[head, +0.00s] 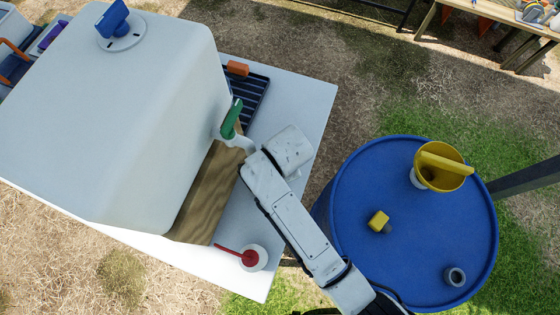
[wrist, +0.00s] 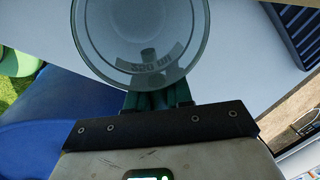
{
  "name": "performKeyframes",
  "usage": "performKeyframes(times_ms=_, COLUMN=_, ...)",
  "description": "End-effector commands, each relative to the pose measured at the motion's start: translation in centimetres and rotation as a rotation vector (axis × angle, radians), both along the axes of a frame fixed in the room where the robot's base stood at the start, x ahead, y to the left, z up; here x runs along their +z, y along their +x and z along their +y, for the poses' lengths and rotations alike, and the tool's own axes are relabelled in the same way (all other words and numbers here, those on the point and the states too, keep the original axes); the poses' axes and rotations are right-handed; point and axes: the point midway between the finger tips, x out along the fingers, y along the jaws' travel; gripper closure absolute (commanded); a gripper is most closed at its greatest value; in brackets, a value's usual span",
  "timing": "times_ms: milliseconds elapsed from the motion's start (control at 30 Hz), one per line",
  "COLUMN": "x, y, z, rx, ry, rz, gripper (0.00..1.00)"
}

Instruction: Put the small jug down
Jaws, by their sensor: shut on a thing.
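A clear round vessel (wrist: 140,40), which appears to be the small jug, fills the upper middle of the wrist view. Printed letters show on it, ending in "ml". My gripper (wrist: 160,97) is shut on its near side with dark green fingers. White tabletop (wrist: 230,65) shows beyond the vessel; I cannot tell whether the vessel touches it. In the head view my arm covers the gripper, and the vessel is not visible there.
A big white tank (head: 110,110) with a green-handled tap (head: 231,118) stands on a wooden block (head: 207,195) on the white table (head: 310,100). A dark rack (head: 252,95) and a red-handled white pot (head: 252,257) are there. The blue drum (head: 370,180) holds a yellow funnel (head: 440,165).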

Motion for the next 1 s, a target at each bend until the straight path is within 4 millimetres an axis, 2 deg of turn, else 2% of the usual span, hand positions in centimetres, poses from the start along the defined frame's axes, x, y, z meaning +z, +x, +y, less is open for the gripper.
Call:
performKeyframes(times_ms=267, x=-0.3, y=0.0, z=0.0, rx=0.000, ry=0.000, rz=0.000, gripper=1.00)
performKeyframes(times_ms=300, x=-0.2, y=0.0, z=0.0, rx=0.000, ry=0.000, rz=-0.001, gripper=0.77)
performKeyframes(times_ms=533, x=-0.2, y=0.0, z=0.0, rx=0.000, ry=0.000, rz=-0.001, gripper=0.55)
performKeyframes(times_ms=867, x=0.2, y=0.0, z=0.0, rx=0.000, ry=0.002, rz=-0.001, gripper=0.54)
performKeyframes(times_ms=1000, x=1.7, y=-0.2, z=-0.1, rx=0.000, ry=0.003, rz=-0.004, gripper=0.54)
